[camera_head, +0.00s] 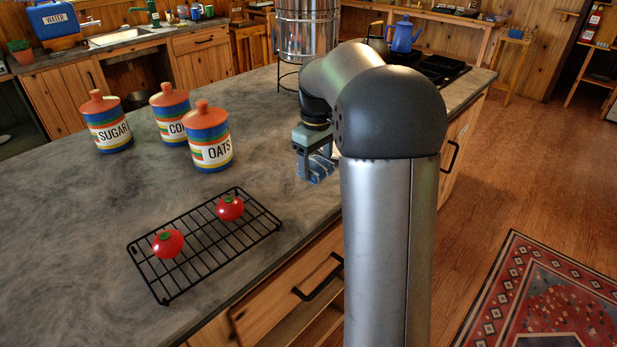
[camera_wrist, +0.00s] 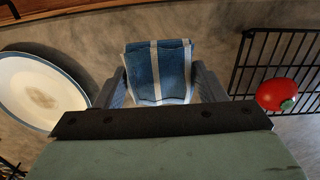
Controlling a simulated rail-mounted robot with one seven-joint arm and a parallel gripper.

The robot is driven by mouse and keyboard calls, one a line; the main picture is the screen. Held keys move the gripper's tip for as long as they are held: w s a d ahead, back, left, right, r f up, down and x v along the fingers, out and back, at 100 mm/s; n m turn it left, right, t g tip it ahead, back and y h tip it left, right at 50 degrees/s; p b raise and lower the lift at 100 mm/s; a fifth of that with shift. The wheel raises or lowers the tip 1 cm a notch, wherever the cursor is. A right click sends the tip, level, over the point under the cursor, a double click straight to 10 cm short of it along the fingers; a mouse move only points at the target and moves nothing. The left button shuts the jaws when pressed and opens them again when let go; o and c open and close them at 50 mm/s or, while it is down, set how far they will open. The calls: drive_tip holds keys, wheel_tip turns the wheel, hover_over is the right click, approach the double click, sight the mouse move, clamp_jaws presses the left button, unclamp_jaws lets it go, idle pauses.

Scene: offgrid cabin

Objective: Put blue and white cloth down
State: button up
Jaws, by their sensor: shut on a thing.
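The blue and white cloth (camera_wrist: 158,72) is folded and has white stripes. It sits between the two fingers of my gripper (camera_wrist: 158,88) in the wrist view, and my gripper is shut on it. In the head view the cloth (camera_head: 318,168) shows as a small blue patch below my gripper (camera_head: 314,158), close to the grey countertop (camera_head: 90,220). My arm hides part of the area around it. I cannot tell whether the cloth touches the counter.
A black wire rack (camera_head: 190,262) with two red tomatoes (camera_head: 168,243) lies on the counter; it also shows right in the wrist view (camera_wrist: 240,75). A white plate with a blue rim (camera_wrist: 40,88) is at left there. Canisters marked sugar (camera_head: 108,124) and oats (camera_head: 208,138) stand further back.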

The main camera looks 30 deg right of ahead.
hover_over(309, 190)
wheel_tip(309, 190, down, 5)
drive_tip(key=shift+s+r+p, duration=0.1)
drive_tip(key=shift+s+p, duration=0.05)
drive_tip(key=shift+p, duration=0.15)
drive_tip(key=shift+f, duration=1.75)
drive_tip(key=shift+f, duration=0.15)
drive_tip(key=shift+f, duration=0.15)
drive_tip(key=o, duration=0.9)
